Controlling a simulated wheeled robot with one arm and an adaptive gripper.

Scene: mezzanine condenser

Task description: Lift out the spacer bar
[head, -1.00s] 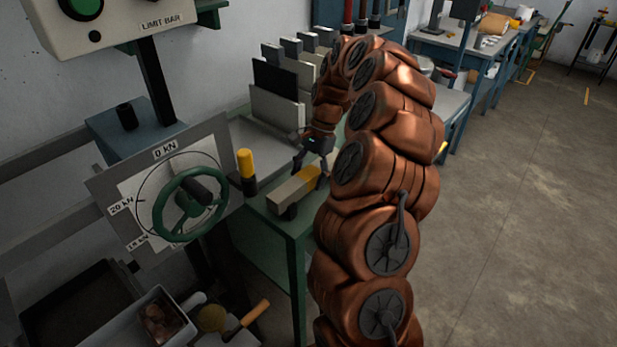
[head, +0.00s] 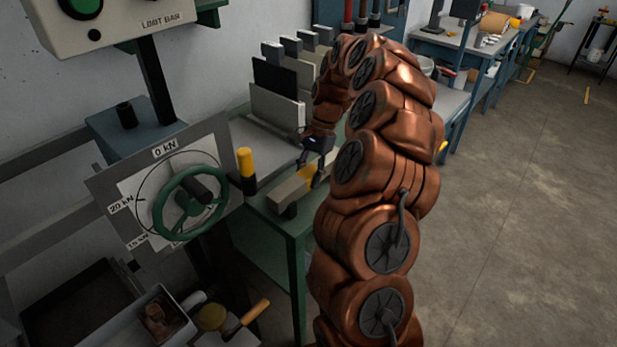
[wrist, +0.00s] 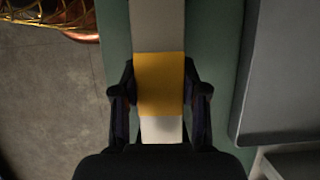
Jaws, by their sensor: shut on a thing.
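The spacer bar (head: 288,192) is a pale grey bar with a yellow band. It lies above the green bench on a dark support that shows under its near end. In the wrist view the bar (wrist: 160,130) runs up the middle of the picture, with the yellow band between my fingers. My gripper (wrist: 159,92) is shut on the bar at this band, one dark finger on each side. In the head view my gripper (head: 313,168) is over the far part of the bar. The bar's far end is partly hidden by my gripper and arm.
A black and yellow post (head: 246,172) stands left of the bar. A dial gauge with a green handwheel (head: 188,203) is at the near left. Upright plates (head: 275,92) stand behind on a grey surface. The green bench (head: 268,240) has its edge close to my arm.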

